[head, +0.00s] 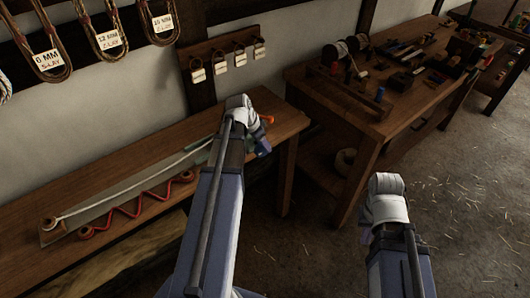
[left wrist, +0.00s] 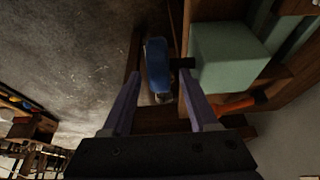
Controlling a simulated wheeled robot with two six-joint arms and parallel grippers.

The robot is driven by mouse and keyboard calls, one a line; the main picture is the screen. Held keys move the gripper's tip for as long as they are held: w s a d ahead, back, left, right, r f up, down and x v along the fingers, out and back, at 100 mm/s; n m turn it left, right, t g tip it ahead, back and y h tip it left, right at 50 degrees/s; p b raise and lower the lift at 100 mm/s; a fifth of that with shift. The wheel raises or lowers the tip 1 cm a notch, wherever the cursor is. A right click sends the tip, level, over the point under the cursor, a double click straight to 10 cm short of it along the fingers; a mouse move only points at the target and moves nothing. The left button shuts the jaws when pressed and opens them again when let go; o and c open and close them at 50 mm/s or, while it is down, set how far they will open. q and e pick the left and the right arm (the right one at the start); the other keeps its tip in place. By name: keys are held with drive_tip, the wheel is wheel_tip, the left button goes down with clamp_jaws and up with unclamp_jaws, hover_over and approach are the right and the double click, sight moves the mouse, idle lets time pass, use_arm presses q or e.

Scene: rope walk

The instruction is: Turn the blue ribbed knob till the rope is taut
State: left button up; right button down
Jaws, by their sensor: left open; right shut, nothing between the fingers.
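The blue knob (left wrist: 157,65) shows in the left wrist view, beside a pale green block (left wrist: 225,55) and joined to it by a short dark shaft (left wrist: 183,63). My left gripper (left wrist: 160,76) is open, with a finger on either side of the knob; I cannot tell whether either touches it. In the head view my left arm hides most of the knob's end of the bench. The pale rope (head: 140,181) runs along a board from an orange-brown post (head: 49,224) toward my left arm, bending slightly. My right gripper (head: 367,236) is shut and empty, mostly hidden by its wrist.
A red cord (head: 125,212) zigzags in front of the pale rope on the wall bench (head: 25,210). An orange part (head: 267,119) shows just beyond my left wrist. A cluttered workbench (head: 365,122) stands to the right. The floor (head: 300,255) between my arms is clear.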

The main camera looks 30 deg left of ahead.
use_arm(q)
drive_tip(key=b+x, duration=0.2)
drive_tip(key=x, duration=0.1)
drive_tip(key=shift+f, duration=0.15)
use_arm(e)
wheel_tip(320, 180, down, 3)
drive_tip(key=shift+f, duration=0.1)
use_arm(q)
drive_tip(key=shift+c, duration=0.2)
clamp_jaws()
